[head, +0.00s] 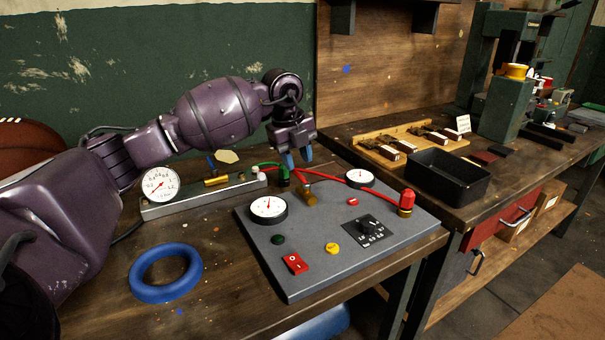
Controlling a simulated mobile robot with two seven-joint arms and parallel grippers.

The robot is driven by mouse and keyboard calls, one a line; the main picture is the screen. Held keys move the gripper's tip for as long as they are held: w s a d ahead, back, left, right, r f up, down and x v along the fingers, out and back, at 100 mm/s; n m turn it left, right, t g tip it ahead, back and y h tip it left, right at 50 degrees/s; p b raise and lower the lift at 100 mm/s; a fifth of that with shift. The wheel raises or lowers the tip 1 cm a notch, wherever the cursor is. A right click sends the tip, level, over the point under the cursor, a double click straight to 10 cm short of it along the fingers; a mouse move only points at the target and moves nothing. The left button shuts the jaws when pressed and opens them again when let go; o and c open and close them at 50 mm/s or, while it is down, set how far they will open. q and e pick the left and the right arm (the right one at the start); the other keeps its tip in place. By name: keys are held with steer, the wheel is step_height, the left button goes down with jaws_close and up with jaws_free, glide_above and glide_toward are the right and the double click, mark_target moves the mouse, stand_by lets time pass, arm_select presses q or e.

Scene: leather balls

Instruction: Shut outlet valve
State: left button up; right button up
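A grey test panel (345,245) lies on the near workbench. At its back edge stand a green-capped fitting (284,175) and a brass fitting (309,196). A red-capped brass fitting (407,200) stands at its right corner. No label shows which is the outlet valve. My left gripper (298,159) points down with its blue fingertips apart, just above and behind the green and brass fittings. Nothing shows between the fingers, and I see no clear contact. My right gripper is out of view.
A metal manifold with a gauge (160,184) lies left. A blue ring (166,272) lies in front. A black bin (448,178) stands right.

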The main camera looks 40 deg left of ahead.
mark_target(301, 176)
arm_select(q)
steer(key=f, duration=0.4)
steer(key=shift+w+d+b, duration=0.2)
steer(key=shift+w+b, duration=0.15)
jaws_close()
